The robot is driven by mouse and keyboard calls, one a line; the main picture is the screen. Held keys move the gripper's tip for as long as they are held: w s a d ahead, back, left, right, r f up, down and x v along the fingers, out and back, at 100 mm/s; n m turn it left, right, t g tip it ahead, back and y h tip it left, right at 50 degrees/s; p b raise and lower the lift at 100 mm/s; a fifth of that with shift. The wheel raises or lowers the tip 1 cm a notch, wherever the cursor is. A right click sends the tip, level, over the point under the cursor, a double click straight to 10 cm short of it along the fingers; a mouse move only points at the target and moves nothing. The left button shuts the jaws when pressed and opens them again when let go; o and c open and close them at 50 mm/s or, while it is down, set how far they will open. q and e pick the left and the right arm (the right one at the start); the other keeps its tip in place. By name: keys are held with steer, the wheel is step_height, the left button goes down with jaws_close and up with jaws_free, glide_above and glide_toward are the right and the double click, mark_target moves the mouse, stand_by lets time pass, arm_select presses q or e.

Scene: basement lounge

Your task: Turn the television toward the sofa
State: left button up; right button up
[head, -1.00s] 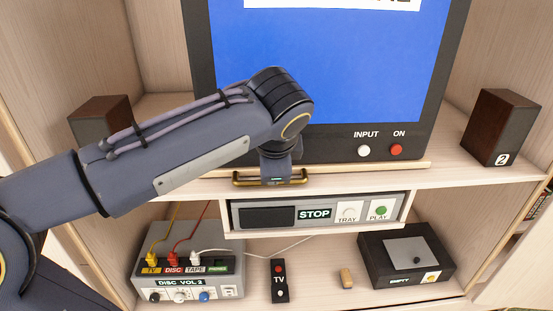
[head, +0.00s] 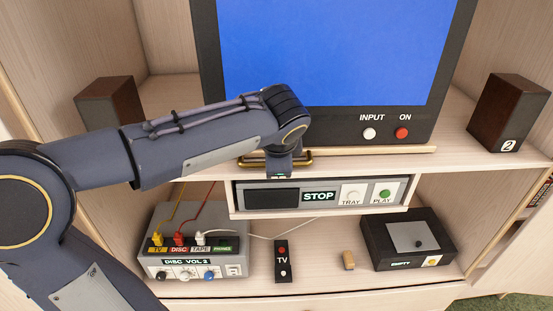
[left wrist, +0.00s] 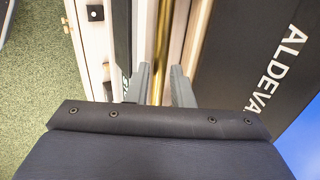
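The television (head: 420,130) stands on the upper shelf, its blue screen (head: 330,60) facing forward, with its top cut off. A brass handle (head: 308,161) runs along the front below it. The sofa and my right gripper are out of view.
Speakers (head: 112,103) (head: 508,112) stand on either side. Green carpet (left wrist: 40,90) shows beside the cabinet.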

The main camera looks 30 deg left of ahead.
arm_select(q)
jaws_close()
steer(key=w+d+n, duration=0.1)
steer(key=d, duration=0.2)
steer(key=w+d+n+g+y+p, duration=0.1)
steer(key=d, duration=0.2)
steer(key=w+d+n+p, duration=0.1)
steer(key=d, duration=0.3)
steer(key=shift+n+g+y, duration=0.3)
steer(key=shift+n+y, duration=0.1)
steer(key=shift+o, duration=2)
jaws_free()
steer(key=shift+w+d, duration=0.15)
